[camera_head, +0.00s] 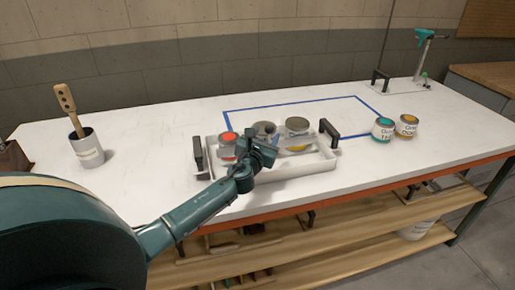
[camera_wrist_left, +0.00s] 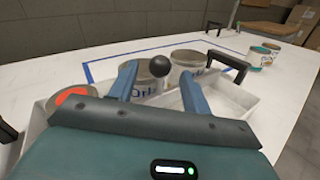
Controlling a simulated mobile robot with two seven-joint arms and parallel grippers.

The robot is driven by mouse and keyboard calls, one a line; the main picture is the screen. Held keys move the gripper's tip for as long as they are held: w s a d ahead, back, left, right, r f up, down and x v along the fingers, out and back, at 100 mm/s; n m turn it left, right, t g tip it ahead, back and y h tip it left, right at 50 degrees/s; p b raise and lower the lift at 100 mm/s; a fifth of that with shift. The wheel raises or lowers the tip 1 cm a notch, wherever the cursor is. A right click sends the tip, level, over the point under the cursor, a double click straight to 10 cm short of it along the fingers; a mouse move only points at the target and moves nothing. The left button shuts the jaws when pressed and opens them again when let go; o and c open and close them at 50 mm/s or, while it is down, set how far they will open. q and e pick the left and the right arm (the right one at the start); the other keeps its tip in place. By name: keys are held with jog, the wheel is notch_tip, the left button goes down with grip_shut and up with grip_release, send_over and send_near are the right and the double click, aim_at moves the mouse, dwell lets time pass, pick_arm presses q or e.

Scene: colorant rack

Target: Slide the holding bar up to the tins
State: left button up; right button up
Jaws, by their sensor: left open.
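A white tray (camera_head: 300,167) with black end handles stands on the bench. It holds a tin with a red-orange top (camera_head: 229,141), a grey-topped tin (camera_head: 264,128) and a tin with a yellow band (camera_head: 298,126). My left gripper (camera_head: 264,143) reaches over the tray on the near side of the tins. In the left wrist view its two fingers are open, with a round black knob (camera_wrist_left: 160,66) between them, in front of the middle tin (camera_wrist_left: 143,86). The knob appears to belong to the holding bar; the bar itself is hidden behind my gripper. Contact cannot be told.
Two more tins, teal (camera_head: 383,130) and orange (camera_head: 406,126), stand right of the tray. A blue tape outline (camera_head: 292,102) marks the bench behind it. A grey pot with a wooden tool (camera_head: 87,150) stands at left. A teal-topped stand (camera_head: 422,55) is at back right.

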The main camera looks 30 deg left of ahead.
pick_arm(q)
jog(key=v, duration=0.9)
